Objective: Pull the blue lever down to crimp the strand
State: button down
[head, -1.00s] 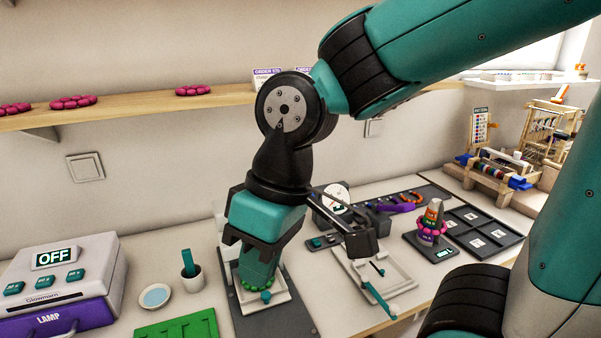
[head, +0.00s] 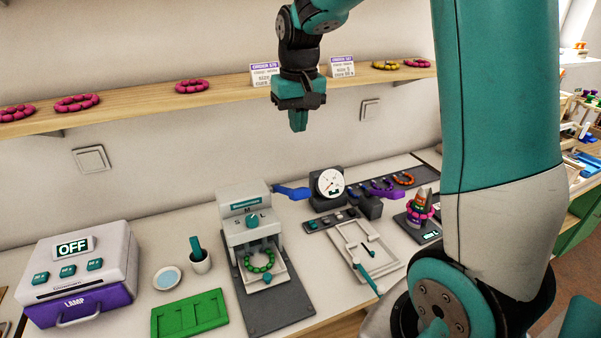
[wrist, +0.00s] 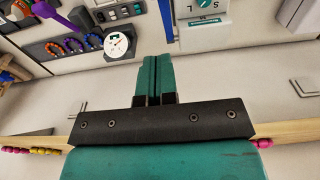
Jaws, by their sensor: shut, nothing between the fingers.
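The blue lever (head: 291,192) sticks out from the right side of the white and grey press (head: 240,232) in the head view. In the wrist view the blue lever (wrist: 166,20) shows at the top, just beyond my fingertips. A green bead strand (head: 258,262) lies in a ring on the press's white tray (head: 281,274), under the press head. My gripper (head: 298,122) is shut and empty, pointing down, high above the lever and in front of the shelf. Its closed fingers also show in the wrist view (wrist: 156,62).
A dial gauge (head: 329,183) stands right of the lever, near a white frame tray (head: 366,250). A wooden shelf (head: 150,107) runs behind my gripper.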

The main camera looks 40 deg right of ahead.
jog(key=p, duration=0.2)
send_over(300, 188)
jog(key=w, duration=0.2)
jog(key=f, duration=0.8)
jog(key=shift+s+d+f, duration=0.2)
jog(key=shift+d+f, duration=0.05)
jog(key=shift+s+a+f+p, duration=0.1)
jog(key=shift+s+f+p, duration=0.2)
jog(key=shift+f, duration=0.25)
jog(key=shift+s+a+f+p, duration=0.1)
jog(key=shift+s+f+p, duration=0.15)
jog(key=shift+f, duration=0.3)
jog(key=shift+s+a+f, duration=0.1)
jog(key=shift+s+f, duration=0.25)
jog(key=shift+f, duration=0.4)
